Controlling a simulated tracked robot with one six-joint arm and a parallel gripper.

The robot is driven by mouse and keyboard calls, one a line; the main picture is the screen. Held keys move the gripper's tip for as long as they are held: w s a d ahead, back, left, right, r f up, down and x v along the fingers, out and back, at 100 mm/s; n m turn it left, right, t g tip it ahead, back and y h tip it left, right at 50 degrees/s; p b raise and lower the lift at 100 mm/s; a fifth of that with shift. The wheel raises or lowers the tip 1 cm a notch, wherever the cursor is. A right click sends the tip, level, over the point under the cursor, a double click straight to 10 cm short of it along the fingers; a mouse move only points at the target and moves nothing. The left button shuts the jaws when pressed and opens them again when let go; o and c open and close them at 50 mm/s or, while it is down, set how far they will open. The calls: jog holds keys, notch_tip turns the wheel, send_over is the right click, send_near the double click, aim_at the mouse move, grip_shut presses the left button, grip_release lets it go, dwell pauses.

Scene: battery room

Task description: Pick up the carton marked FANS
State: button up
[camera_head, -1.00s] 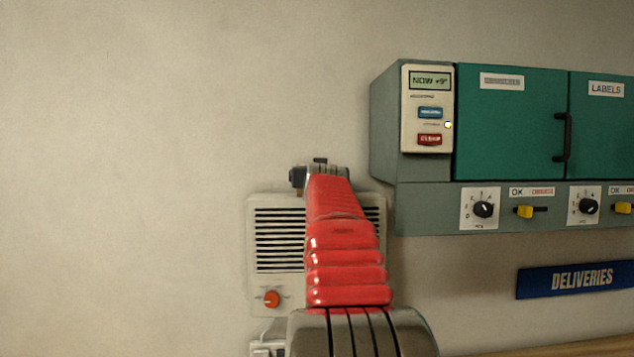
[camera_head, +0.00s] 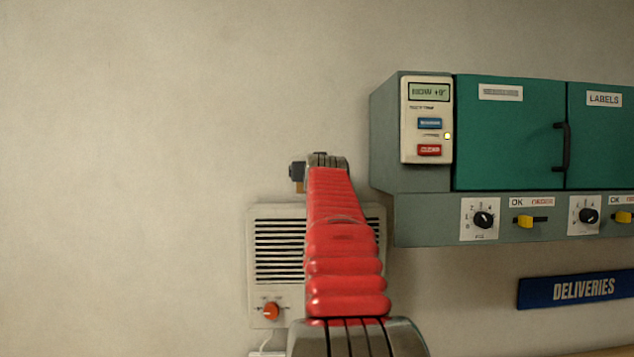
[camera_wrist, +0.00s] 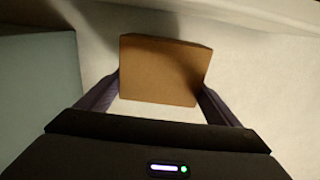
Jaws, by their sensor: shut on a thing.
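In the wrist view a plain brown carton (camera_wrist: 160,72) sits between the two dark fingers of my gripper (camera_wrist: 160,92), which are shut on its left and right sides. No marking can be read on the faces of the carton that show. In the head view my red arm reaches up and away in front of the wall. My gripper and most of what it holds are hidden behind the arm there.
A green wall cabinet (camera_head: 510,135) with knobs and yellow switches hangs at the right. A blue DELIVERIES sign (camera_head: 580,289) is below it. A vented white wall unit (camera_head: 278,250) with an orange knob is behind my arm. The wall at left is bare.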

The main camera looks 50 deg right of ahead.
jog(key=shift+r, duration=3.15)
